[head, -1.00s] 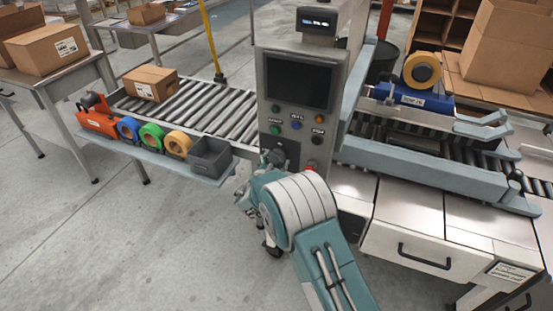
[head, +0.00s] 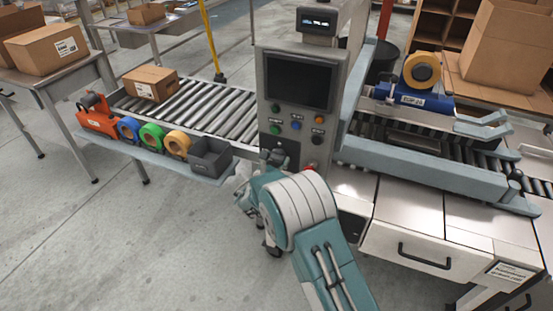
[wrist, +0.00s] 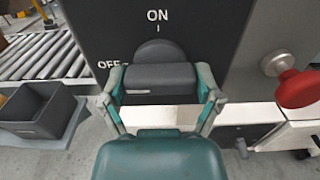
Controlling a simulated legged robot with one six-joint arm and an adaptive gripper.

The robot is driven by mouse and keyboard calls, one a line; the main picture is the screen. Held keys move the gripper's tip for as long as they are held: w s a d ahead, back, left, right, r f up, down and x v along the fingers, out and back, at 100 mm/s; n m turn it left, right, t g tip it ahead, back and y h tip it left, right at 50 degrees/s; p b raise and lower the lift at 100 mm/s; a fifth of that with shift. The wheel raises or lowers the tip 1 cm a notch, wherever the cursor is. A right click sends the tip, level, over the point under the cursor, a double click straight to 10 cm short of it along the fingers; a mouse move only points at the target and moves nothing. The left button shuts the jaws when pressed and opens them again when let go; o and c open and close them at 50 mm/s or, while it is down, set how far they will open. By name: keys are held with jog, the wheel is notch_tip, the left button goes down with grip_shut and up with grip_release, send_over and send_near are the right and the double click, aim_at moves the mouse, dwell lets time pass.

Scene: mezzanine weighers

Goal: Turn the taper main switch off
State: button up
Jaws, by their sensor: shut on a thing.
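The taper main switch is a dark grey knob (wrist: 160,53) on the dark face of the control cabinet (head: 262,135). In the wrist view, ON is printed above the knob with a small tick, and OFF stands to its left, partly hidden by a finger. My gripper (wrist: 160,86) is shut on the knob's block-shaped handle, one teal finger at each side. Which mark the handle points to I cannot tell. In the head view my gripper (head: 273,159) is at the cabinet's lower front, and my arm hides part of that area.
A red mushroom button (wrist: 297,88) sticks out right of the switch. A grey bin (head: 210,158) and tape rolls (head: 152,136) stand on a shelf to the left, beside the roller conveyor (head: 210,105). The taping machine (head: 425,165) is on the right.

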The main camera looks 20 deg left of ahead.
jog(key=shift+s+f, duration=0.15)
jog(key=shift+f, duration=0.25)
jog(key=o, duration=0.9)
jog(key=shift+a, duration=0.1)
jog(key=shift+a+r, duration=0.1)
jog(key=shift+r, duration=0.1)
jog(key=s, duration=0.7)
jog(key=s+a, duration=0.1)
jog(key=s, duration=0.3)
jog(key=shift+s, duration=0.35)
